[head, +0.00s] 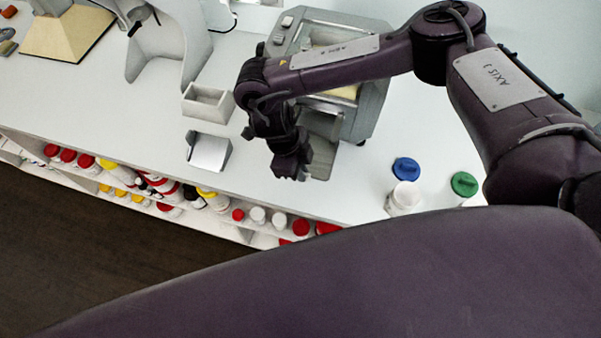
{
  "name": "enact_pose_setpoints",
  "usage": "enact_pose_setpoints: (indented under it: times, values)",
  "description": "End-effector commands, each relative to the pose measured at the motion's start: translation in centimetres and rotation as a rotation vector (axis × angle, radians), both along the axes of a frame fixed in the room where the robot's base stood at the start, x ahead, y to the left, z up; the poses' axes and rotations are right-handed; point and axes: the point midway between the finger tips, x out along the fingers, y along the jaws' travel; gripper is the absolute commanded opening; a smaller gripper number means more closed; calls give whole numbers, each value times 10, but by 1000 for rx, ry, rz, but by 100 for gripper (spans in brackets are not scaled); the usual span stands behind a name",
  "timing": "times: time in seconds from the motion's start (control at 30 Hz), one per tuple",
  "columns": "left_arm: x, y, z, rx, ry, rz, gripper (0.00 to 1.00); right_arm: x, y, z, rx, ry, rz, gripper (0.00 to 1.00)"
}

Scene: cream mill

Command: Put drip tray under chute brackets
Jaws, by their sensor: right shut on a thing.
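The mill (369,112) is a grey boxy machine on the white counter, partly covered by my right arm. My right gripper (290,172) points down just in front of the mill's left front corner. It is shut on what looks like the drip tray (322,158), a small grey piece showing just right of the fingers. The fingers hide part of it, and I cannot tell whether it touches the counter. The chute brackets cannot be made out clearly behind the arm and gripper. My left gripper is out of view.
A white open box (207,103) and a silver-topped block (209,152) stand left of the gripper. A blue-lidded jar (405,170), a white jar (403,198) and a green lid (464,184) are at the right. Bottles (200,195) fill the shelf below the counter's front edge.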

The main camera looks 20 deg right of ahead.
Motion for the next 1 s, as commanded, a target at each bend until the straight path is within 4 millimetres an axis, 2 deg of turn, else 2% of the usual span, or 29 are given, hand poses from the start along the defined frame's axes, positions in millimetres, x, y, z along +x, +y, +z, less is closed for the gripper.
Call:
enact_pose_setpoints:
  times: [0.1, 0.27, 0.47, 0.6, 0.97, 1.0]
  values:
    - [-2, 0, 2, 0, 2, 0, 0, -1, 0, -14, 0, 2, -2, 0]
    - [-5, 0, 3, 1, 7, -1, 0, 0, 1, -23, 0, 0, -2, 0]
    - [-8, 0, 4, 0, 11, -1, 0, -2, 0, -50, -1, 3, -5, 0]
    - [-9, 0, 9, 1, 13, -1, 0, 3, -1, -54, 0, -1, -3, 0]
    - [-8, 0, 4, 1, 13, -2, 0, 3, -2, -59, 0, -2, 0, 0]
    - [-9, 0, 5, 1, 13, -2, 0, 3, -2, -59, 0, -2, 0, 13]
